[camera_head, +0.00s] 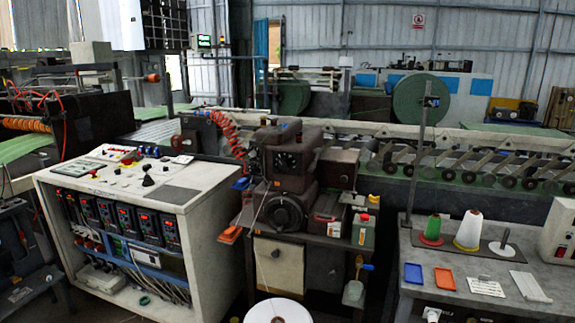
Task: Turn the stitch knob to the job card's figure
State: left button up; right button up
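A dark brown stitching machine (290,165) stands in the middle on a small bench. A black round dial (287,161) is on its front face, above a larger dark handwheel (286,212). I cannot tell for sure which of these is the stitch knob, and no figures are readable on them. A white printed card (486,287) lies flat on the grey table at the right; it may be the job card, but its print is too small to read. Neither of my grippers is in view, and nothing is touching the machine.
A white control cabinet (115,274) with buttons on top stands at the left. A white spool (277,311) is low in front.

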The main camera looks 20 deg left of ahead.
aim_at(283, 164)
jog(key=i+l+z, duration=0.15)
jog(key=i+l, duration=0.15)
jog(key=i+l+z, duration=0.2)
jog(key=i, duration=0.25)
jog(key=i+l+z, duration=0.15)
jog(key=i, duration=0.3)
jog(key=u, duration=1.8)
jog(key=k, duration=0.05)
